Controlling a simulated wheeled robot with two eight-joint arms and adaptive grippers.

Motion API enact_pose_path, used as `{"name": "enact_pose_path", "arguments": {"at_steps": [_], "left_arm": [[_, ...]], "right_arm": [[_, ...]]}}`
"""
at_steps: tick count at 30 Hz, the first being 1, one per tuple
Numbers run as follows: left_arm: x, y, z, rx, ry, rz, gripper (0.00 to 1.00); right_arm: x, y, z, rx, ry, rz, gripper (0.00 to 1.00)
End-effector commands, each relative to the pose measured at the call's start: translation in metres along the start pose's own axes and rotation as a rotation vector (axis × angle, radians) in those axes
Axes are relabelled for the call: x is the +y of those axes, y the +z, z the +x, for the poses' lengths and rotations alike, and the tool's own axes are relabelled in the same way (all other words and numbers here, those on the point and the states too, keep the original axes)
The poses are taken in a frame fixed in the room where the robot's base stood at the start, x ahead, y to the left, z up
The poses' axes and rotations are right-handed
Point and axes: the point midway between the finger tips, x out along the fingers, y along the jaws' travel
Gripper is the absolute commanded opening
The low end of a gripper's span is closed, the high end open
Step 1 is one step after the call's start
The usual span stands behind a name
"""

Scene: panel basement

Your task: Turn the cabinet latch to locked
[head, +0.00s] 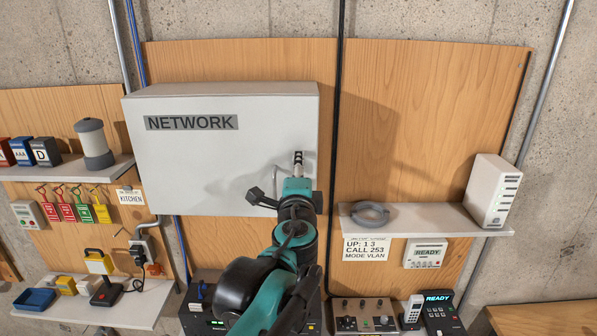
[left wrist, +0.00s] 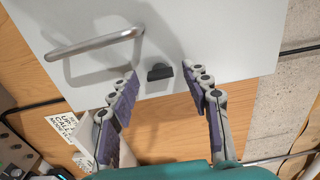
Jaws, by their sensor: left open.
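The grey cabinet (head: 200,150) labelled NETWORK hangs on the wood panel, its door shut. In the left wrist view a small black latch (left wrist: 160,73) sits on the pale cabinet front (left wrist: 220,40), near its edge. A metal bar handle (left wrist: 92,44) is beside the latch; it also shows in the head view (head: 275,180). My left gripper (head: 297,170) is open in front of the cabinet's lower right. In the left wrist view its fingers (left wrist: 161,80) stand apart on either side of the latch; I cannot tell whether they touch it. In the head view my gripper and arm hide the latch.
A shelf (head: 435,220) with a coiled cable (head: 370,213) and a white router (head: 491,190) is to the right. A left shelf (head: 85,170) holds a lantern (head: 94,143) and small boxes. Consoles (head: 365,316) stand below. Bare panel (head: 430,120) lies right of the cabinet.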

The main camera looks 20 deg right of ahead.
Motion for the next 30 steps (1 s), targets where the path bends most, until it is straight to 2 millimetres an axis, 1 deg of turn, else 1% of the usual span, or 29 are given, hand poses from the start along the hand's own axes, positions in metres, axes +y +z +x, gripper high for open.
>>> {"name": "enact_pose_path", "arguments": {"at_steps": [2, 5, 12, 15, 18, 23, 30], "left_arm": [[0.000, -0.001, -0.006, 0.001, 0.000, 0.000, 0.48], [0.000, -0.001, -0.020, 0.001, 0.000, 0.000, 0.48], [0.000, -0.002, -0.073, 0.003, 0.000, 0.000, 0.48], [0.001, -0.001, -0.092, 0.003, 0.000, 0.000, 0.48], [0.000, -0.001, -0.106, 0.003, 0.000, 0.000, 0.48], [0.001, -0.001, -0.118, 0.001, 0.000, 0.000, 0.48], [0.001, -0.001, -0.119, 0.000, 0.000, 0.000, 0.48]], "right_arm": [[0.000, 0.000, 0.000, 0.000, 0.000, 0.000, 0.00], [0.000, 0.000, 0.000, 0.000, 0.000, 0.000, 0.00], [0.000, 0.000, 0.000, 0.000, 0.000, 0.000, 0.00], [0.000, 0.000, 0.000, 0.000, 0.000, 0.000, 0.00], [0.000, 0.000, 0.000, 0.000, 0.000, 0.000, 0.00], [0.000, 0.000, 0.000, 0.000, 0.000, 0.000, 0.00], [0.000, 0.000, 0.000, 0.000, 0.000, 0.000, 0.00]]}}
